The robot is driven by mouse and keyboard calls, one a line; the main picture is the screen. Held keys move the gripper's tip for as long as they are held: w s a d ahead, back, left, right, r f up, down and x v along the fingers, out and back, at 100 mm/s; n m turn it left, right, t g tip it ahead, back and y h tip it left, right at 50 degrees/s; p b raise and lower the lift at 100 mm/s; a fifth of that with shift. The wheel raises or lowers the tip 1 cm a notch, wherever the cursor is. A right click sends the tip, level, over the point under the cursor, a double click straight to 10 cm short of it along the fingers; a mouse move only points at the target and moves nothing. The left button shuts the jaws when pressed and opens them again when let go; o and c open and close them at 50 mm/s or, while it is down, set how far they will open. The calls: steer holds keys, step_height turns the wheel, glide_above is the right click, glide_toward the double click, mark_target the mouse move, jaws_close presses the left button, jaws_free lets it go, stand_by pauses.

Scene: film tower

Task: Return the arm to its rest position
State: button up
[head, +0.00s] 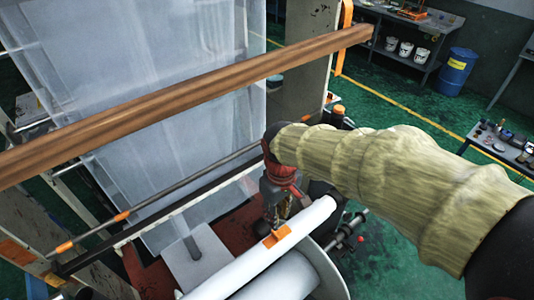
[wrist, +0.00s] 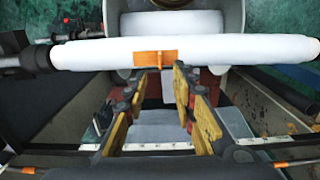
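My arm, in a pale yellow ribbed sleeve, reaches in from the right of the head view. My gripper (head: 270,220) points down close to the white roll (head: 240,266). In the wrist view my gripper (wrist: 161,84) has its two yellow-padded fingers apart with nothing between them. The orange patch (wrist: 155,57) on the white roll (wrist: 235,50) lies just beyond the fingertips. The patch also shows in the head view (head: 277,236), right by the fingers. I cannot tell whether the fingertips touch the roll.
A brown wooden bar (head: 190,103) crosses in front of a translucent film sheet (head: 165,45). A thin rod with orange collars (head: 121,216) runs below it. A blue barrel (head: 456,71) and workbench (head: 416,20) stand far back right. Green floor (head: 385,90) lies open behind my arm.

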steer(key=s+d+f+m+t+b, duration=0.5)
steer(key=s+d+f+b, duration=0.3)
steer(key=b, duration=1.3)
steer(key=s+d+m, duration=0.1)
steer(key=s+d, duration=0.2)
steer(key=d, duration=0.1)
steer(key=shift+s+d+f+m+t, duration=0.15)
steer(key=shift+d+f+m+t, duration=0.15)
steer(key=shift+m, duration=0.1)
steer(key=shift+a, duration=0.1)
